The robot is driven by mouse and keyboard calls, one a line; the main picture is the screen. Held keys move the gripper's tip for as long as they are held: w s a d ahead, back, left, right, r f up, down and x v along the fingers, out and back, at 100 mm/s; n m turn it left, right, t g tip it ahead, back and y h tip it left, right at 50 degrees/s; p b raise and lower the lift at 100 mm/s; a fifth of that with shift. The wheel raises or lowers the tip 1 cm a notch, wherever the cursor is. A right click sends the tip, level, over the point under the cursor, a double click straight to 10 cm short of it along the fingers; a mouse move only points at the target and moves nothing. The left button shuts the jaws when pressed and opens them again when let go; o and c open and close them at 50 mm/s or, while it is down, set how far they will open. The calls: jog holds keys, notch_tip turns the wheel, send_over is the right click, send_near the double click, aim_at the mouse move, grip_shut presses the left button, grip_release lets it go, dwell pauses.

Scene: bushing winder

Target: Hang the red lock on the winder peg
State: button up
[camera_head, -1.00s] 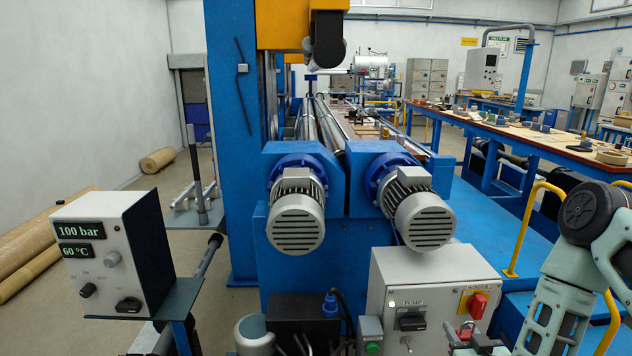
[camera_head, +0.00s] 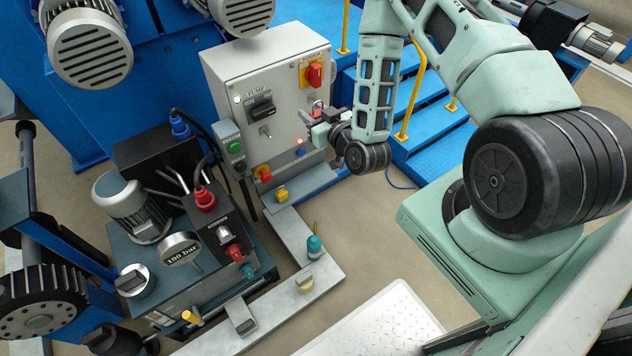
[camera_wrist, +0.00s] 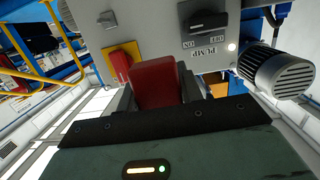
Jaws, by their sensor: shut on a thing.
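The red lock (camera_wrist: 156,82) is held between my gripper's two dark fingers (camera_wrist: 158,98) in the wrist view. It also shows small in the head view (camera_head: 317,107), in front of the grey control box (camera_head: 227,70). My gripper (camera_head: 318,117) is shut on it, just below the red winder switch (camera_head: 315,74) on its yellow plate. The switch also shows left of the lock in the wrist view (camera_wrist: 121,65), where the panel appears upside down. A small grey peg-like fitting (camera_wrist: 107,19) sits beyond the switch there. I cannot tell whether the lock touches the panel.
The black pump switch (camera_head: 261,106) is on the same panel, with a small peg (camera_head: 265,131) below it. A green button box (camera_head: 233,146) hangs at the panel's left side. Yellow rails (camera_head: 411,98) and blue steps stand to the right.

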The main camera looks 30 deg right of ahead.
jog(key=s+d+f+b, duration=0.2)
jog(key=d+f+b, duration=0.1)
jog(key=f+b, duration=0.8)
jog(key=s+d+f+b, duration=0.3)
jog(key=f+b, duration=0.9)
jog(key=b, duration=0.1)
jog(key=s+d+f+b, duration=0.2)
jog(key=d+f+b, duration=0.1)
jog(key=f+b, duration=0.8)
jog(key=shift+s+f+b, duration=0.2)
jog(key=shift+s+b, duration=0.15)
jog(key=shift+b, duration=0.35)
